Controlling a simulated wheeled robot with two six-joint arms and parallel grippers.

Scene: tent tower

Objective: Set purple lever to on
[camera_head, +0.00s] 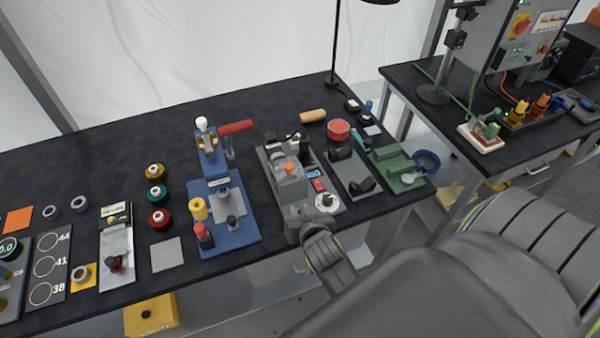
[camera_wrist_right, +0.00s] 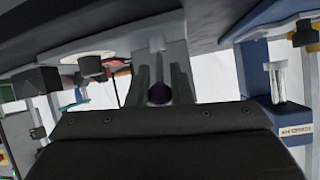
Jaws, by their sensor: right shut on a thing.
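The purple lever shows only as a dark purple round knob (camera_wrist_right: 160,93) between the fingers in the right wrist view. Its shaft and its on or off position are hidden. My right gripper (camera_wrist_right: 161,75) is shut on this knob. In the head view my right gripper (camera_head: 303,222) is at the front of a grey device (camera_head: 290,185) near the table's front edge, and it covers the lever there. My left gripper is not in view.
The dark table (camera_head: 100,160) carries a blue press stand (camera_head: 225,205) left of the grey device. A round white dial (camera_head: 328,203) and a grey tray (camera_head: 352,172) lie right of it. A red-handled tool (camera_head: 236,127) is behind. A second bench stands at right.

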